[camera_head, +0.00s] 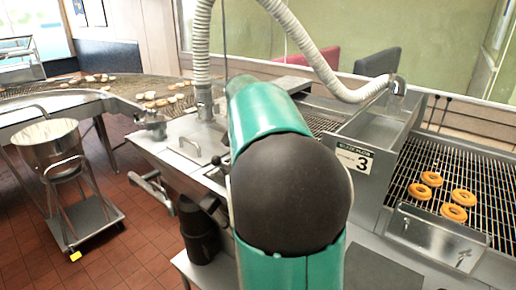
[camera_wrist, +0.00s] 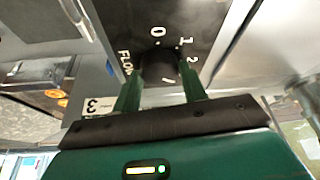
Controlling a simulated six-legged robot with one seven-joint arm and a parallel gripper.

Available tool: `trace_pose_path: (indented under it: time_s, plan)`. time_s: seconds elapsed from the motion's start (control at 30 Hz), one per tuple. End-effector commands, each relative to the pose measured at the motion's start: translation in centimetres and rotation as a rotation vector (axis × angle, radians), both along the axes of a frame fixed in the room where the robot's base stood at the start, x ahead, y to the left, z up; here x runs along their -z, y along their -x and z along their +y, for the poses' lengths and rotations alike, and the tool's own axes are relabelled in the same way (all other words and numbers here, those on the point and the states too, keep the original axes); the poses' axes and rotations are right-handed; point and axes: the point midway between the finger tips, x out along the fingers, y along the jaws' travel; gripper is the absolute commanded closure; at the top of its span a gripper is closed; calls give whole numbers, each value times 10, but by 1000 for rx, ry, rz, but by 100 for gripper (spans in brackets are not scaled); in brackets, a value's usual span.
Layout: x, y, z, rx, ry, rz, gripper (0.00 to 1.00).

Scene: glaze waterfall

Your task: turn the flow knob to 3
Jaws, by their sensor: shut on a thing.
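In the wrist view, the dark round flow knob (camera_wrist: 157,64) sits on a black dial plate (camera_wrist: 212,38). White figures 0, 1 and 2 run along its edge, and the word FLOW stands on the left. My gripper (camera_wrist: 161,71) has one green finger on each side of the knob and is shut on it. A short white mark shows near the knob's lower edge; I cannot tell for sure whether it is the pointer. A white sign with a black 3 (camera_head: 355,158) is on the metal housing in the head view. There my arm hides the knob and gripper.
Several glazed rings (camera_head: 453,213) lie on a wire conveyor (camera_head: 486,180) at the right. A ribbed hose (camera_head: 318,62) arches over the machine. A bowl cart (camera_head: 66,180) stands at the left on open tiled floor (camera_head: 135,240).

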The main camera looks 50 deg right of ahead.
Motion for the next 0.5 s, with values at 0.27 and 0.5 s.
trace_pose_path:
  time_s: [0.27,0.5]
  plan:
    - [2,-1,1,150,-3,3,80]
    - [2,-1,1,205,-3,2,80]
